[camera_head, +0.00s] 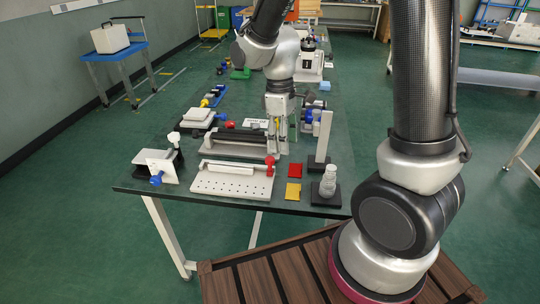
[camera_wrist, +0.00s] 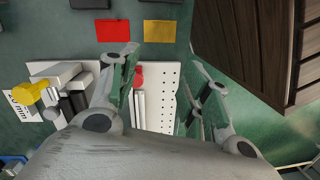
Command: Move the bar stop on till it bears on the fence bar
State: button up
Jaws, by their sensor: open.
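A white perforated plate (camera_head: 232,186) lies near the front edge of the bench and carries a long pale bar (camera_head: 228,167), which looks like the fence bar. A red-topped piece (camera_head: 270,165) at the plate's right end looks like the bar stop. Whether it touches the bar cannot be told. In the wrist view the red top (camera_wrist: 138,77) sits by the end of the pale bars (camera_wrist: 140,108), over the plate (camera_wrist: 165,100). My gripper (camera_head: 278,151) points down, open and empty, just behind the red piece; in the wrist view its fingers (camera_wrist: 163,98) stand apart, the left one near the red top.
An upright post (camera_head: 323,136), a stacked grey weight (camera_head: 328,181), and red (camera_head: 295,170) and yellow (camera_head: 293,191) squares lie right. A blue-knobbed bracket (camera_head: 157,166) stands left.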

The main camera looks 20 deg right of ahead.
aim_at(269, 158)
jog(key=w+n, duration=0.1)
jog(key=w+a+n, duration=0.1)
jog(key=w, duration=0.1)
jog(key=w+f+n+t, duration=0.1)
jog(key=shift+w+a+f, duration=0.1)
jog(key=shift+w+a, duration=0.05)
jog(key=shift+a, duration=0.25)
jog(key=shift+w+a+n, duration=0.2)
jog(key=shift+w+n, duration=0.2)
jog(key=shift+n, duration=0.6)
notch_tip(269, 158, down, 8)
jog(key=shift+r, duration=0.2)
grip_shut()
